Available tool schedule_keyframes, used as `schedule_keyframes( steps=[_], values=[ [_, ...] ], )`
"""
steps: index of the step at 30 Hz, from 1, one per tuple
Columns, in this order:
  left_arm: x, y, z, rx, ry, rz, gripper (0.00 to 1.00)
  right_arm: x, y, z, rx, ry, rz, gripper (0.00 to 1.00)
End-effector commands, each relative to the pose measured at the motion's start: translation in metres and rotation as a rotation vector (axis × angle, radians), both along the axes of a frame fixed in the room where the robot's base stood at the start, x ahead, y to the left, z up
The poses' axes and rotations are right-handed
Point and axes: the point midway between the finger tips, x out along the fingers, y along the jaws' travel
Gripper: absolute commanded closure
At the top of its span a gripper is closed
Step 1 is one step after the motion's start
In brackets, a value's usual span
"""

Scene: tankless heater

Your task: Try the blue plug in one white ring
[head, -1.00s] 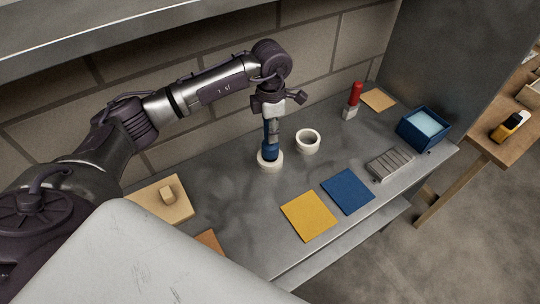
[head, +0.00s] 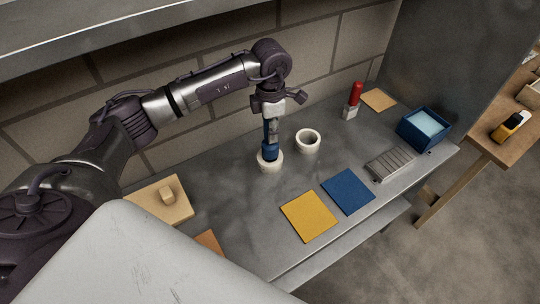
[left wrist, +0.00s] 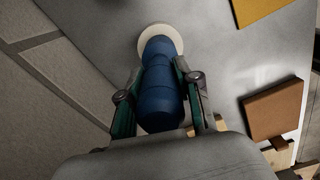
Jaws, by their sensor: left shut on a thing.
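The blue plug (head: 270,151) is upright, with its lower end at the nearer white ring (head: 270,168). In the left wrist view the plug (left wrist: 160,92) points at the white ring (left wrist: 158,28) and covers much of it. I cannot tell how deep its end sits in the ring. My left gripper (head: 271,132) is shut on the plug from above, with its fingers on both sides in the left wrist view (left wrist: 160,72). A second white ring (head: 308,149) stands empty to the right on the grey counter (head: 240,205). My right gripper is not in view.
A yellow mat (head: 309,216) and a blue mat (head: 348,191) lie in front. A wooden block on a tan board (head: 178,213) is at left. A red-handled tool (head: 355,92), a ridged metal block (head: 390,164) and a blue box (head: 421,140) stand right. A brick wall (head: 325,65) is behind.

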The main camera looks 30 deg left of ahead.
Motion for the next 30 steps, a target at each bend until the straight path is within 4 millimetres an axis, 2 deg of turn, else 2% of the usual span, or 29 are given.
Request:
schedule_keyframes(
  steps=[16, 24, 30],
  values=[
    [-0.0015, 0.001, -0.0001, 0.0, -0.001, 0.0, 1.0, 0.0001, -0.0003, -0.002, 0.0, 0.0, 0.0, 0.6],
    [-0.0015, 0.0012, -0.0069, 0.0, -0.001, 0.0, 1.0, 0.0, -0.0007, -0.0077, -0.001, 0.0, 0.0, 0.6],
    [-0.0014, 0.0013, -0.0034, 0.0, -0.001, 0.0, 1.0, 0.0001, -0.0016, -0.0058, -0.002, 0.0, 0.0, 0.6]
  ],
)
